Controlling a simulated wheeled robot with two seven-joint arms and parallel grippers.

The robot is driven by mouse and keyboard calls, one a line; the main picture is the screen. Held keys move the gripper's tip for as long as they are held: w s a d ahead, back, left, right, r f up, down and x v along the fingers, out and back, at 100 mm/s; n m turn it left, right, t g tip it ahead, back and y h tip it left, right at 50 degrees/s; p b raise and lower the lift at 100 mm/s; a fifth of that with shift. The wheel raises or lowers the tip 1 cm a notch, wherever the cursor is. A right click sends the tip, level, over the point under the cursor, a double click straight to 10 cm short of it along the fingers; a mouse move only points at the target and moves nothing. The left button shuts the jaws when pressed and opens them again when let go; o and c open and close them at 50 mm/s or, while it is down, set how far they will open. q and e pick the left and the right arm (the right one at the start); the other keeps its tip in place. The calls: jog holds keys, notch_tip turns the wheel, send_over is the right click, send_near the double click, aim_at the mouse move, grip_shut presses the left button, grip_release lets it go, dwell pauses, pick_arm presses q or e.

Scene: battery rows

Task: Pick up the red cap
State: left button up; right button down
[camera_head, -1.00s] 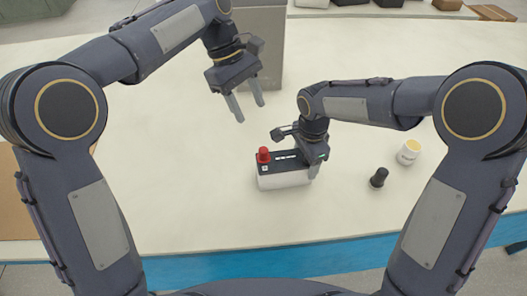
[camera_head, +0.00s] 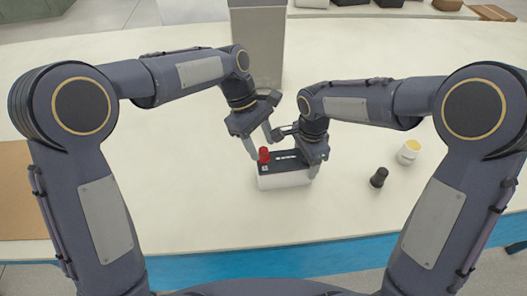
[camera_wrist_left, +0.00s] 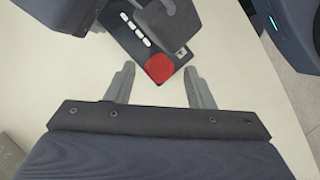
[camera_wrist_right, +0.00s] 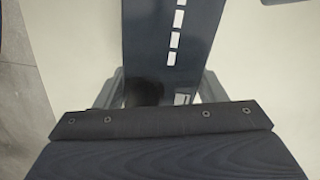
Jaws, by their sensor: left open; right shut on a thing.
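The red cap (camera_head: 264,155) sits upright on the left end of a battery (camera_head: 284,180) with a dark top and white sides. In the left wrist view the red cap (camera_wrist_left: 159,68) shows just beyond and between the fingertips. My left gripper (camera_head: 262,144) is open and empty, just above and behind the cap. In the left wrist view its fingers (camera_wrist_left: 158,82) are spread apart. My right gripper (camera_head: 300,158) is shut on the battery near its right end. In the right wrist view its fingers (camera_wrist_right: 162,88) flank the battery's dark top (camera_wrist_right: 172,40).
A black cap (camera_head: 379,177) and a white cup-like item with a yellow top (camera_head: 409,152) stand to the right on the table. A grey box (camera_head: 258,45) stands behind. A brown board (camera_head: 25,200) lies at the left. The blue front edge (camera_head: 250,262) is clear.

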aim_at(262, 149)
pick_arm(q)
jog(key=shift+s+d+f, duration=0.1)
jog(key=shift+d+f, duration=0.05)
jog(key=shift+f, duration=0.25)
jog(key=c, duration=1)
notch_tip(262, 149, up, 18)
jog(key=shift+r, duration=0.1)
